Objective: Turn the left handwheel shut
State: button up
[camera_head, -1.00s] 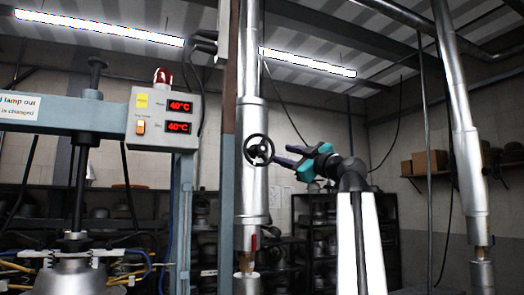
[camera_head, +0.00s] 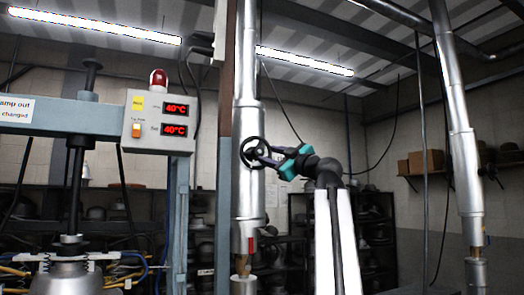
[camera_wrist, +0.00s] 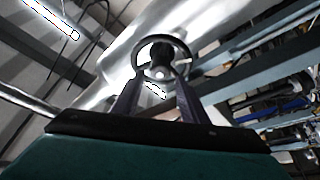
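The left handwheel (camera_head: 251,152) is a dark spoked ring on the front of a silver vertical pipe (camera_head: 248,200). In the wrist view the handwheel (camera_wrist: 161,62) is straight ahead, with its dark hub in the middle. My gripper (camera_head: 265,157) is at the right side of the wheel in the head view. Its two fingers stand apart in the wrist view, and the gripper (camera_wrist: 158,82) has its tips at the near part of the rim, one on each side of the hub. I cannot tell whether the tips touch the wheel.
A second silver pipe (camera_head: 464,150) stands at the right. Shelves with boxes (camera_head: 425,161) are behind. The air right of my arm is open.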

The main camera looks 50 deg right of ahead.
aim_at(261, 152)
jog(key=p+x, duration=0.2)
jog(key=x, duration=0.5)
jog(key=shift+w+d, duration=0.1)
jog(key=shift+w, duration=0.1)
